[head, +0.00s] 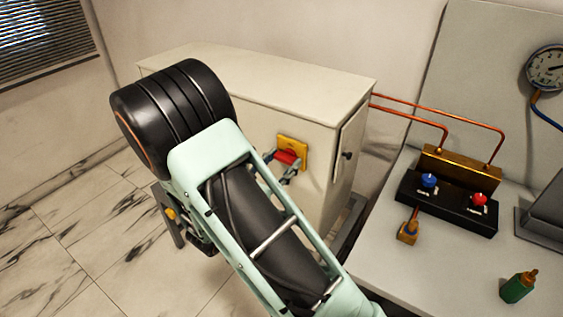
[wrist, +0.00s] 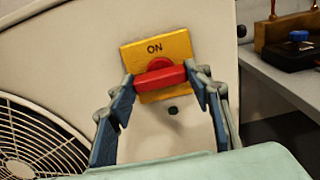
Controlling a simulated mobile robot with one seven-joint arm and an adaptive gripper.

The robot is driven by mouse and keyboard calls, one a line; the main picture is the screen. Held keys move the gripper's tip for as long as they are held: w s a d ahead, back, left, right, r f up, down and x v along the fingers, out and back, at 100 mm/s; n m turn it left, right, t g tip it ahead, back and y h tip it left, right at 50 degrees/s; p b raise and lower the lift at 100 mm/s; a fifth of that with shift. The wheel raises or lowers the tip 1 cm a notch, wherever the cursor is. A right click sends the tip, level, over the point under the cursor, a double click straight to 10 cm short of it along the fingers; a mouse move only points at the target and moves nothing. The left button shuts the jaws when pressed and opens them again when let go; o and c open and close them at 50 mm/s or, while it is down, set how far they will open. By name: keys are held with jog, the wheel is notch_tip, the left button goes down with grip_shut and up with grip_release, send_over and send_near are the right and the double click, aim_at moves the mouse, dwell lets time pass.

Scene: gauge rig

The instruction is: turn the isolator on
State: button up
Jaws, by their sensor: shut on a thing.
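The isolator is a yellow plate (wrist: 157,52) marked ON with a red handle (wrist: 160,77), on the front of a cream cabinet. In the wrist view the red handle lies nearly level, tilted slightly up to the right. My gripper (wrist: 161,82) is shut on the handle, one finger at each end of it. In the head view the yellow plate (head: 292,152) and red handle (head: 286,158) show just beyond my arm, with my gripper (head: 284,165) at the handle. The lower part of my fingers is partly hidden by my arm in the head view.
The cream cabinet (head: 335,110) has a fan grille (wrist: 35,140) at left in the wrist view. At right a bench (head: 400,270) holds a black block with blue and red knobs (head: 447,202), a green bottle (head: 518,287) and a gauge (head: 546,68) above. Copper pipes (head: 440,115) run from the cabinet.

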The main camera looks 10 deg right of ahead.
jog(key=shift+f+m+b, duration=0.1)
jog(key=shift+m+b, duration=0.3)
jog(key=shift+b, duration=0.05)
jog(key=m+b, duration=0.3)
jog(key=b, duration=0.1)
jog(key=shift+f+m, duration=0.15)
jog(key=shift+m, duration=0.25)
jog(key=m+b, duration=1.2)
jog(key=b, duration=0.6)
jog(key=shift+s+d, duration=0.1)
jog(key=shift+r+m+b, duration=0.2)
jog(key=shift+m+b, duration=0.5)
jog(key=shift+b, duration=0.15)
jog(key=shift+r, duration=0.15)
jog(key=o, duration=1.2)
jog(key=shift+c, duration=0.2)
